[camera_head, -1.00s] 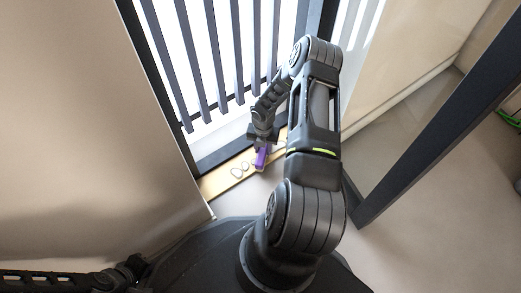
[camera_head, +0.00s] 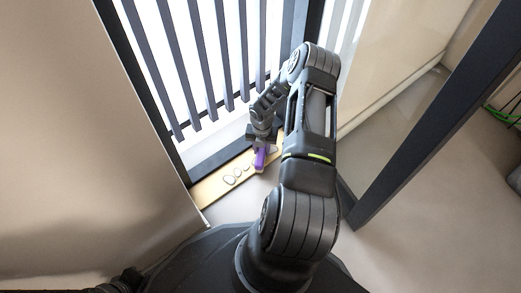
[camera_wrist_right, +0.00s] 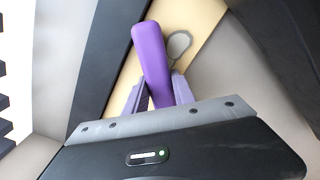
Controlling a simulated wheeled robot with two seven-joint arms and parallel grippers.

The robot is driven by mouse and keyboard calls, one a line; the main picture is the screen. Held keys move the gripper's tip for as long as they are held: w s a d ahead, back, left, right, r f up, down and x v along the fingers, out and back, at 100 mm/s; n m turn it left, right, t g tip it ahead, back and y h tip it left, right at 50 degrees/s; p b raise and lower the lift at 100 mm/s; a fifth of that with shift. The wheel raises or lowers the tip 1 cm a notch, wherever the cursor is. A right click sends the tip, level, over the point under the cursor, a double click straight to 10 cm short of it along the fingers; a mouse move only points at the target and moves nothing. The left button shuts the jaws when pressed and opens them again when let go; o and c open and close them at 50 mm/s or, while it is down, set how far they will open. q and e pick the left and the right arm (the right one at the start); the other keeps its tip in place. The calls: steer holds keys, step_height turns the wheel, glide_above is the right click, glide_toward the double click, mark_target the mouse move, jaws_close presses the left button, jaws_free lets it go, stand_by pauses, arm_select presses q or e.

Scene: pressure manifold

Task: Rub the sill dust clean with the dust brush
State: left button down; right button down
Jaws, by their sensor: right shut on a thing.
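The sill is a pale yellow strip (camera_head: 208,190) along the foot of the slatted window; it also shows in the wrist view (camera_wrist_right: 202,16). Several dust patches, grey with dark outlines, lie on it, including one left of the brush (camera_head: 229,180). In the wrist view one grey patch (camera_wrist_right: 179,45) lies just right of the brush tip. My right gripper (camera_head: 262,146) is shut on the purple dust brush (camera_head: 261,158), which is over the sill and tilted in the wrist view (camera_wrist_right: 150,55). Contact with the sill cannot be told. My left gripper (camera_head: 128,279) barely shows at the bottom edge.
The dark slatted window (camera_head: 205,70) stands behind the sill. A beige panel (camera_head: 80,130) borders the left side. A dark frame post (camera_head: 425,120) slants across the right. Green cables (camera_head: 500,114) lie at the far right. Open floor lies in front.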

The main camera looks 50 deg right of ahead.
steer(key=shift+s+d, duration=0.1)
steer(key=shift+s+d+b, duration=0.15)
steer(key=shift+d+b, duration=0.1)
steer(key=shift+d, duration=0.5)
steer(key=shift+s+d+b, duration=0.15)
steer(key=shift+d+b, duration=0.1)
steer(key=shift+d, duration=0.7)
steer(key=shift+d, duration=0.1)
